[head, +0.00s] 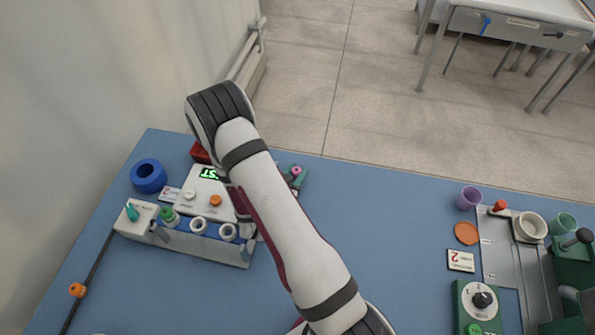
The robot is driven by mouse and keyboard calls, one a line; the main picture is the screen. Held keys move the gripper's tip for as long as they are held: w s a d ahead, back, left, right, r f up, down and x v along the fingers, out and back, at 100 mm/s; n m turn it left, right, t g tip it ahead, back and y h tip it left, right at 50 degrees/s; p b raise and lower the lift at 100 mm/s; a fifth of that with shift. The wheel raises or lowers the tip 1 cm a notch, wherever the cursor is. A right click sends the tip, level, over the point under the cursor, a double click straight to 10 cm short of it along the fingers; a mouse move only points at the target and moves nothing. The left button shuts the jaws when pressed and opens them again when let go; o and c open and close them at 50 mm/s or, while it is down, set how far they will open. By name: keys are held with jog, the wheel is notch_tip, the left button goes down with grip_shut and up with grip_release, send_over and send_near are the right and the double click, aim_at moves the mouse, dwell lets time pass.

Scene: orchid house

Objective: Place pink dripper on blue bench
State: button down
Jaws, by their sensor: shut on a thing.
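A small pink ring-shaped piece (296,170), which looks like the pink dripper, shows just right of my arm. It is at a teal piece close to the bench's back edge, and its lower part is hard to make out. The blue bench (390,215) spreads under everything. My arm crosses the middle of the head view and covers my gripper's fingers. Only dark parts at the arm's left side, by the white-ringed rack, may belong to the gripper. I cannot see what is between the jaws or whether they touch the pink piece.
Left are a rack (198,240) with a green-capped piece and white rings, a display box (203,190), a blue ring (148,176) and a cable. Right are a purple cup (468,198), an orange disc (467,233), a grey tray (498,255) and a green dial box (478,308). The bench's centre-right is clear.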

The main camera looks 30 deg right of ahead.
jog(key=shift+f, duration=0.1)
jog(key=c, duration=0.6)
grip_release()
